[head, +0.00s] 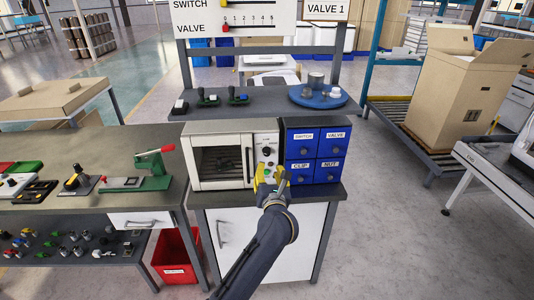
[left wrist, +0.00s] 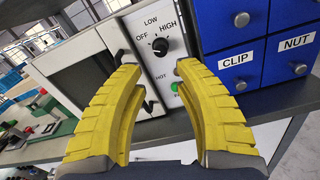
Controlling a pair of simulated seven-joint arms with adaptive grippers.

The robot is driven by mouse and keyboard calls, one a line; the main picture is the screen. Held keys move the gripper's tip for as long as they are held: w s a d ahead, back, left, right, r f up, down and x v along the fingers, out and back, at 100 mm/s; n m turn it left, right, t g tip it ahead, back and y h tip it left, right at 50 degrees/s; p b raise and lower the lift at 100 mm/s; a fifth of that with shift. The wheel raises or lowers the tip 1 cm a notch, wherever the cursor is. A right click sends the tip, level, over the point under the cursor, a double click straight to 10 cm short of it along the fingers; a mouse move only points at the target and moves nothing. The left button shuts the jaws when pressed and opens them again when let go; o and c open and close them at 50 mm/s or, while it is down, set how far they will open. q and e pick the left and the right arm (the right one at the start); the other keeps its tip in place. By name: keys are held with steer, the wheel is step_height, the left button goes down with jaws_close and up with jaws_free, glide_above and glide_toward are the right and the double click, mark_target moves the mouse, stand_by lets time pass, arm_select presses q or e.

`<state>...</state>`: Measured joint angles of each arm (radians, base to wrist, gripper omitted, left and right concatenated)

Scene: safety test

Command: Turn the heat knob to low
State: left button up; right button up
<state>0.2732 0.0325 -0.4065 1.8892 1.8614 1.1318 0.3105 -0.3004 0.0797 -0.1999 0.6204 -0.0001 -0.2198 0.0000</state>
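The heat knob (left wrist: 160,46) is a small black dial on the white control panel of an oven (head: 221,155). The labels OFF, LOW and HIGH run around it from left to right. It also shows in the head view (head: 266,151). I cannot tell for certain which label its pointer faces. My left gripper (left wrist: 157,68) is open and empty, its yellow fingers spread in front of the panel. In the left wrist view the knob shows just beyond the gap between the fingertips, with no finger touching it. My right gripper is in neither view.
Blue drawers (head: 315,151) labelled SWITCH, VALVE, CLIP and NUT stand right beside the panel. The oven door handle (head: 249,164) is just left of it. A green button (left wrist: 175,87) sits below the knob. A shelf with a blue round tray (head: 342,99) is above.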

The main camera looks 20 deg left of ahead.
mark_target(267, 154)
arm_select(q)
steer(key=x, duration=1)
steer(key=shift+w+a, duration=0.1)
steer(key=shift+w, duration=0.3)
steer(key=shift+c, duration=0.4)
jaws_close()
